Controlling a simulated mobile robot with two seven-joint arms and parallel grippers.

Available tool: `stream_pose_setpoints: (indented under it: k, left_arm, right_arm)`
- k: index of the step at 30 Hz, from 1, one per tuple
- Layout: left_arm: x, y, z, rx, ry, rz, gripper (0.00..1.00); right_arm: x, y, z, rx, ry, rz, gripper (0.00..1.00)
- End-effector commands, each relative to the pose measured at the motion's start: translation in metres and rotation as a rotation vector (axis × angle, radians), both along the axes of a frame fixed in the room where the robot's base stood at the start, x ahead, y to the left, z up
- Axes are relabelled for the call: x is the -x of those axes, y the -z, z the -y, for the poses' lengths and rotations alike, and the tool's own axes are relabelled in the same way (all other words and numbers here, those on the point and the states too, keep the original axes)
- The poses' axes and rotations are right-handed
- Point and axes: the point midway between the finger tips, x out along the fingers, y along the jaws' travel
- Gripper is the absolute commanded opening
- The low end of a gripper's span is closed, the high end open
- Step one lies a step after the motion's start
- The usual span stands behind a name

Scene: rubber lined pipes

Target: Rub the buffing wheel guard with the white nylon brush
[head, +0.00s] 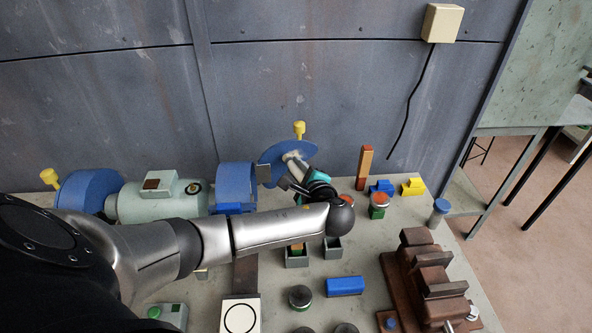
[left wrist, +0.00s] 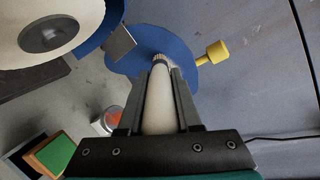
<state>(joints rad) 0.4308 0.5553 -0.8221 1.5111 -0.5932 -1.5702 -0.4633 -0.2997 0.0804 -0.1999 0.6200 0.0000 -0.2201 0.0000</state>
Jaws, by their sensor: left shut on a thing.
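The white nylon brush (left wrist: 158,105) is held lengthwise between the fingers of my left gripper (head: 293,178), which is shut on it. Its bristle end points at the blue guard plate (head: 275,152) with a yellow knob, at the right end of the buffing machine. In the left wrist view the bristles overlap the blue guard plate (left wrist: 185,68); they look at or very near its face, but I cannot tell whether they touch. The pale buffing wheel (left wrist: 45,30) shows beside it, partly ringed by blue. My right gripper is not in view.
The green motor (head: 150,200) stands left of the guard, close to the back wall. Small blocks and tins, including a blue block (head: 345,286), stand on the bench. A brown vise (head: 430,280) is at the front right. A cable hangs on the wall.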

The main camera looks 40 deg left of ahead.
Motion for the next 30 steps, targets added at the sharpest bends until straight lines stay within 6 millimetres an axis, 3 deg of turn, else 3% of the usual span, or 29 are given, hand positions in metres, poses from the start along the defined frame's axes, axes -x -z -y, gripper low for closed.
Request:
stream_pose_setpoints:
  k: [8,30]
  left_arm:
    - [-0.002,0.000,0.003,0.001,0.001,0.002,0.00]
    - [-0.024,0.000,0.049,0.002,0.001,0.001,0.00]
  right_arm:
    - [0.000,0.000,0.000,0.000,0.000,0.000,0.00]
    - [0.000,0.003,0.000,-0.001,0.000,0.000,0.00]
